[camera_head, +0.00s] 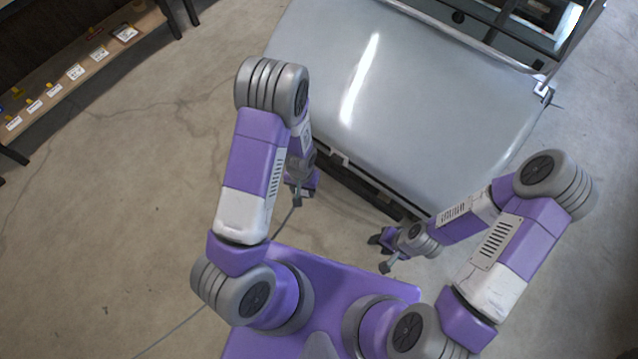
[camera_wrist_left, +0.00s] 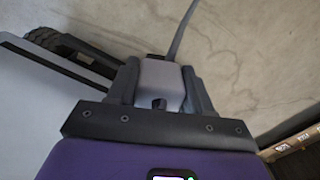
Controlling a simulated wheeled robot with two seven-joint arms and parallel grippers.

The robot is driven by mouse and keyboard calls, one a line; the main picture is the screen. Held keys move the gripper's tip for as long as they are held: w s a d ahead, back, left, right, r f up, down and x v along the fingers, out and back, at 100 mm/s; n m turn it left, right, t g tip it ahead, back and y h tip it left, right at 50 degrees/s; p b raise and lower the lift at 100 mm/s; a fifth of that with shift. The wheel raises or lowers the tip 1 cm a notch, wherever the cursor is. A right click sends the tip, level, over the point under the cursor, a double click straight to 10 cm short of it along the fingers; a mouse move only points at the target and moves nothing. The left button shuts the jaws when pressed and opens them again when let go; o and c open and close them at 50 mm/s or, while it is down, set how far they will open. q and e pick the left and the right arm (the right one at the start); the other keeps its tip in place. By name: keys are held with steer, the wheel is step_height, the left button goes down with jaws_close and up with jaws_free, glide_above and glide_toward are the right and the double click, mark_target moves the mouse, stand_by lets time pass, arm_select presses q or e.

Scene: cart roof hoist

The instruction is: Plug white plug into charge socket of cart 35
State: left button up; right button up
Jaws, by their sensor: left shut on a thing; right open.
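The cart (camera_head: 440,110) has a large pale grey, glossy front body in the head view. No cart number and no charge socket can be made out. My left gripper (camera_head: 300,190) is low beside the cart's near left front edge. In the left wrist view its fingers (camera_wrist_left: 160,88) are shut on a pale grey-white plug (camera_wrist_left: 160,78), with a grey cable (camera_wrist_left: 183,28) leading up from it. The plug is hidden in the head view, where the cable (camera_head: 287,218) runs down to the floor. My right gripper (camera_head: 376,241) is open and empty in front of the cart's dark lower edge.
A low wooden shelf (camera_head: 88,58) with small labelled items stands at the upper left, and part of it shows in the left wrist view (camera_wrist_left: 297,147). A dark wheel (camera_wrist_left: 48,38) is at that view's upper left. Concrete floor (camera_head: 110,200) at left is clear except for the cable.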

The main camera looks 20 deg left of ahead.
arm_select(q)
steer(key=shift+s+a+f+n+b, duration=0.1)
steer(key=shift+s+f+n+b, duration=0.35)
steer(key=shift+f, duration=0.45)
steer(key=s+d+f+n+g+h+b, duration=0.25)
steer(key=d+f+n, duration=0.2)
steer(key=f, duration=0.25)
steer(key=s+d+f+n+g+h+b, duration=0.2)
steer(key=s+d+f+n+h+b, duration=0.15)
steer(key=f+n, duration=0.2)
steer(key=w+d+f+n+t+h+b, duration=0.5)
steer(key=w+n+h, duration=0.1)
steer(key=w+n, duration=0.1)
steer(key=w+a+f+n+t+y+b, duration=0.2)
steer(key=w+a+f+n+t+y, duration=0.1)
steer(key=w+a+n+t, duration=0.3)
steer(key=w+a+f+n+t+y+b, duration=0.2)
steer(key=w+a+f+n+t+b, duration=0.1)
steer(key=w+a+n+t, duration=0.4)
steer(key=w+f+t, duration=0.1)
steer(key=t, duration=0.2)
steer(key=shift+n+t+y, duration=0.35)
steer(key=shift+y, duration=0.05)
